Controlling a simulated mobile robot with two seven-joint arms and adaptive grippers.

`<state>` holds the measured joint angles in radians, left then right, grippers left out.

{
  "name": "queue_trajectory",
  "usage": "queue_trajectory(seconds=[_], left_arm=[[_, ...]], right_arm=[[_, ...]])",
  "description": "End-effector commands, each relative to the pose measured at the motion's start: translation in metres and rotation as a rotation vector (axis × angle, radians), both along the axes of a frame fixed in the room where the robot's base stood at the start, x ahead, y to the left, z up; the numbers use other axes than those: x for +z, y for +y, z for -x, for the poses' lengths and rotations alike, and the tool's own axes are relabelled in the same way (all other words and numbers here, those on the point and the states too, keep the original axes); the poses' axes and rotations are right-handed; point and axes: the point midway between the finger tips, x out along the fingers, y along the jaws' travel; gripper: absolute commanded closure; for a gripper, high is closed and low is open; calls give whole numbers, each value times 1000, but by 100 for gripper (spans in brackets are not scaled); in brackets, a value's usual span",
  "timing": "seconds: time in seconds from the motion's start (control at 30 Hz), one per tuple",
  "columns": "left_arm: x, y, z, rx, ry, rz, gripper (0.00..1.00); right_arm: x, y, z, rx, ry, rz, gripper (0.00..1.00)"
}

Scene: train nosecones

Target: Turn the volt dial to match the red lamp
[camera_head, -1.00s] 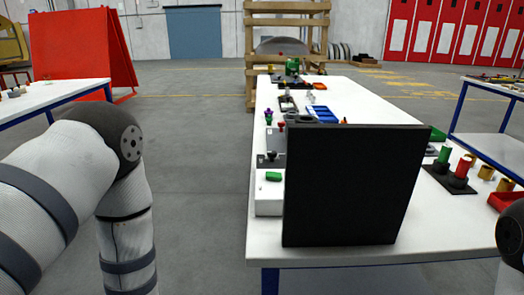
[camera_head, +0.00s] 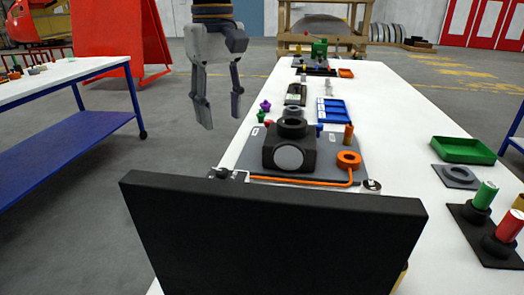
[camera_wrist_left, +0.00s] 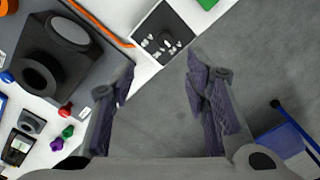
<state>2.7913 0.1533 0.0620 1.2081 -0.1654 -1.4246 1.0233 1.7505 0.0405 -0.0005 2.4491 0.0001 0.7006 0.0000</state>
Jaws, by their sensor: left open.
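My left gripper (camera_head: 220,116) hangs fingers down, open and empty, left of the white table. Its open fingers (camera_wrist_left: 161,66) also show in the left wrist view, with grey floor between them. A large black panel (camera_head: 270,235) stands in the head view's foreground with its plain side towards me. My right gripper is out of view.
A black block with a round grey face (camera_head: 289,157) sits on a grey plate behind the panel. An orange rod (camera_head: 300,181) runs along the plate. Green and red cylinders (camera_head: 485,195) (camera_head: 510,226) stand at right.

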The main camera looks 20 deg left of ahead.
Motion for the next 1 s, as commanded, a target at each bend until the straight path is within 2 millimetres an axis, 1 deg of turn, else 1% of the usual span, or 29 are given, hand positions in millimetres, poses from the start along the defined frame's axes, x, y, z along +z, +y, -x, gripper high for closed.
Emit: queue_trajectory(seconds=[0.07,0.17,0.43,0.5,0.6,0.73,0.97,1.0], left_arm=[[0,1,1,3,-1,1,57],[-12,1,2,2,1,0,57],[-81,1,2,0,1,0,57],[-95,1,2,1,1,1,57],[-110,1,2,1,-1,0,57],[-119,0,2,0,-2,0,57],[-119,1,1,0,-3,-1,57],[-119,1,1,0,-3,-1,66]], right_arm=[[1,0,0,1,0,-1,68],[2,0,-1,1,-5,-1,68],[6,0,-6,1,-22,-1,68],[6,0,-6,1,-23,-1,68],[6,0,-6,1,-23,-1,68],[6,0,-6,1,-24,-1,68],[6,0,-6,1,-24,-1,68],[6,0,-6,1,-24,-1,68]])
